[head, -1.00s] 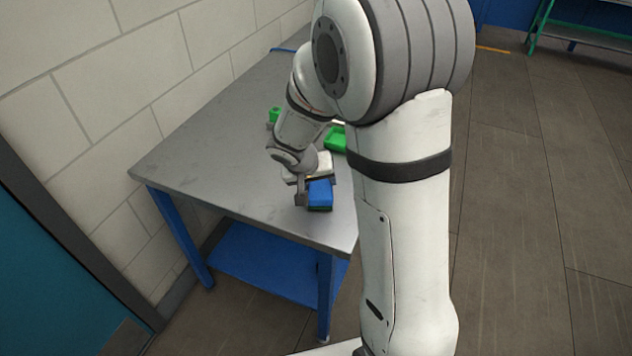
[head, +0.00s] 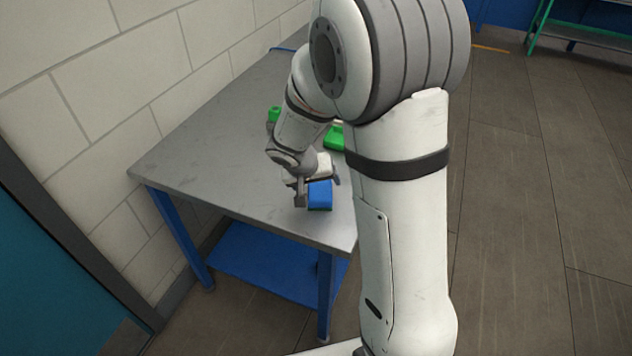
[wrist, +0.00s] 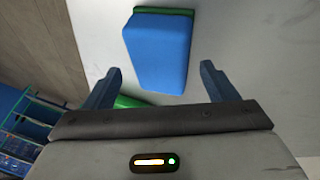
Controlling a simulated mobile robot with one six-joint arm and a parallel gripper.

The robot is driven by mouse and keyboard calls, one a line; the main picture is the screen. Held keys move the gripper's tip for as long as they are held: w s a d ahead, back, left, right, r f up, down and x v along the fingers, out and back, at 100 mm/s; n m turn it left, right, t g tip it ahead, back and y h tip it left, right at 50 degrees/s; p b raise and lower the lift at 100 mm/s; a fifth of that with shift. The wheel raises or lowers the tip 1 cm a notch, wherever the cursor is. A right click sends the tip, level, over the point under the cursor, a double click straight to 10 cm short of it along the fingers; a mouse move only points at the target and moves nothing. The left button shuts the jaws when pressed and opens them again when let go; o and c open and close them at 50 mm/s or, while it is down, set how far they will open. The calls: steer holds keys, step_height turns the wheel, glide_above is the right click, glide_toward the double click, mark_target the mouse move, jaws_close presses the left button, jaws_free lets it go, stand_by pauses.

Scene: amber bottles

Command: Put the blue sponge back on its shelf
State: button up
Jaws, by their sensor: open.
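The blue sponge (head: 319,195) lies on the grey table near its front right edge in the head view. In the wrist view the sponge (wrist: 158,48) is a blue block with a green layer along its far edge. My gripper (wrist: 163,80) is open, and its two fingers point toward the sponge, one to each side of its near end. The sponge looks mostly beyond the fingertips, and I cannot tell whether either finger touches it. In the head view my gripper (head: 318,190) is at the sponge, partly hiding it.
The table (head: 215,165) has a wide clear area left of the sponge and a blue lower shelf (head: 270,262). Green items (head: 334,138) stand behind my wrist, partly hidden. A wall runs along the left. A green-framed rack (head: 580,35) stands far right.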

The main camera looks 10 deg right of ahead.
steer(key=p+v, duration=0.1)
steer(key=v, duration=1.1)
steer(key=s+d+r+n+y, duration=0.1)
steer(key=s+d+y, duration=0.1)
steer(key=s, duration=0.7)
steer(key=s+d+r+n+g+y, duration=0.1)
steer(key=s+d+r+y, duration=0.1)
steer(key=s, duration=0.7)
steer(key=shift+d+r, duration=0.35)
steer(key=shift+w+p+v, duration=0.2)
steer(key=shift+p+v, duration=0.75)
